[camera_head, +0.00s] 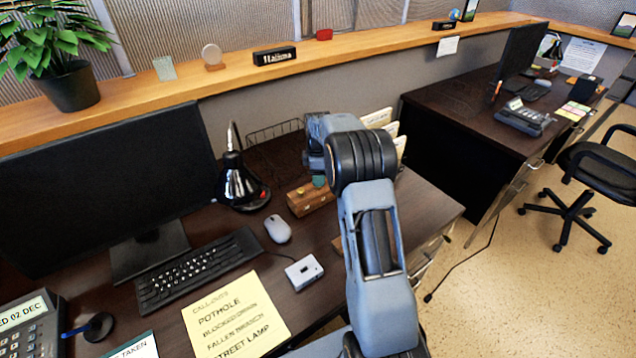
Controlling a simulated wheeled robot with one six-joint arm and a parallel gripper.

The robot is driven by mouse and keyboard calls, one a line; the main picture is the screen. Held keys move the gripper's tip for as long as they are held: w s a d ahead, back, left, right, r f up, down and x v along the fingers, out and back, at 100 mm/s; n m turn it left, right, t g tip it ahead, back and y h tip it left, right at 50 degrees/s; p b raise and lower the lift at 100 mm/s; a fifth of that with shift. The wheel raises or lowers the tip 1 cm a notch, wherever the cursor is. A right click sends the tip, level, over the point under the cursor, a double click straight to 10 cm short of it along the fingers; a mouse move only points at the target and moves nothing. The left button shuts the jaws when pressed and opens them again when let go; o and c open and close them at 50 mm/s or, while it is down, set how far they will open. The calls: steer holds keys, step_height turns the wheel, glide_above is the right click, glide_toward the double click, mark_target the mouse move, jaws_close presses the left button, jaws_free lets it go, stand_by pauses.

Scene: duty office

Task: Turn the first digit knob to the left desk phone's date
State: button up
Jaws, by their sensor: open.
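The left desk phone (27,328) is at the bottom left corner, cut off by the picture edge. The part of its display (22,313) in view reads "ED 02 DEC". A small wooden box (311,197) with a yellowish round part on it sits on the left desk, right of the lamp. I cannot make out any digits or tell which part is the first knob. My gripper (317,168) is beyond my arm, above and behind the box, open. My arm hides most of its fingers, and I cannot tell whether it touches the box.
A black lamp (240,184), mouse (278,229), small white device (304,272), keyboard (197,270), monitor (105,180) and yellow call-outs sheet (236,318) crowd the left desk. Upright folders (400,146) stand right of my arm. Another phone (525,117) is on the right desk.

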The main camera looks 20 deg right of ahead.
steer(key=shift+f, duration=1.6)
steer(key=c, duration=0.9)
